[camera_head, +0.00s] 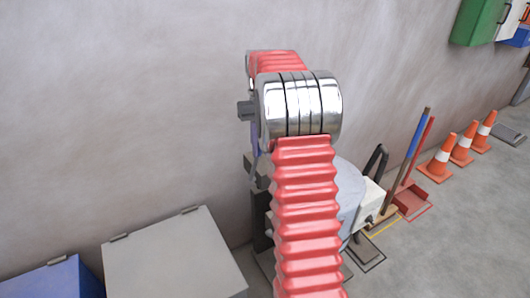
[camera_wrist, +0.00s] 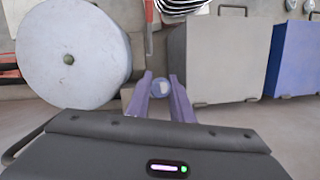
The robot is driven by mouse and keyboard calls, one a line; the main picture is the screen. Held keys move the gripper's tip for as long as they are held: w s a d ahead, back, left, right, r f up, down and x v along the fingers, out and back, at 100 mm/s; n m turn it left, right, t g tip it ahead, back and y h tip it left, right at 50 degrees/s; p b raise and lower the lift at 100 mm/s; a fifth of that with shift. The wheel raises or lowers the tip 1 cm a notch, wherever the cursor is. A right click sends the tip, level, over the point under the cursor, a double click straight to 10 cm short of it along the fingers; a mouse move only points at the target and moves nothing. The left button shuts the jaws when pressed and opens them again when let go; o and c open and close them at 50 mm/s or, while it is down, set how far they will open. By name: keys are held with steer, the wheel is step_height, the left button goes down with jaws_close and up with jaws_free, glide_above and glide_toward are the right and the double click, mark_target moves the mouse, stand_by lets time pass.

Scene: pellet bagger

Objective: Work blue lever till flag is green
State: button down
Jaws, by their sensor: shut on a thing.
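In the wrist view my gripper (camera_wrist: 161,83) has its two purple-grey fingers closed on either side of a small round blue-grey end, which looks like the end of the blue lever (camera_wrist: 161,89). The rest of the lever is hidden or too small to make out. A large pale round drum (camera_wrist: 65,38) with a small dark green knob on top stands left of the fingers. It shows in the head view (camera_head: 349,190) behind my red arm, which covers most of the machine and my gripper. I cannot make out a flag in either view.
A grey lidded box (camera_head: 170,255) and a blue box (camera_head: 50,280) stand along the wall at left. Right of the machine are a blue-handled broom (camera_head: 414,142), a red dustpan (camera_head: 411,200) and orange cones (camera_head: 440,158).

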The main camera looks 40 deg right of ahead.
steer(key=shift+w+d+g, duration=0.15)
steer(key=shift+w+g, duration=0.15)
steer(key=shift+w, duration=0.2)
steer(key=c, duration=1.6)
jaws_free()
steer(key=shift+o, duration=0.2)
steer(key=shift+r, duration=0.15)
steer(key=v, duration=1.3)
steer(key=shift+w+d+r, duration=0.15)
steer(key=shift+r, duration=0.1)
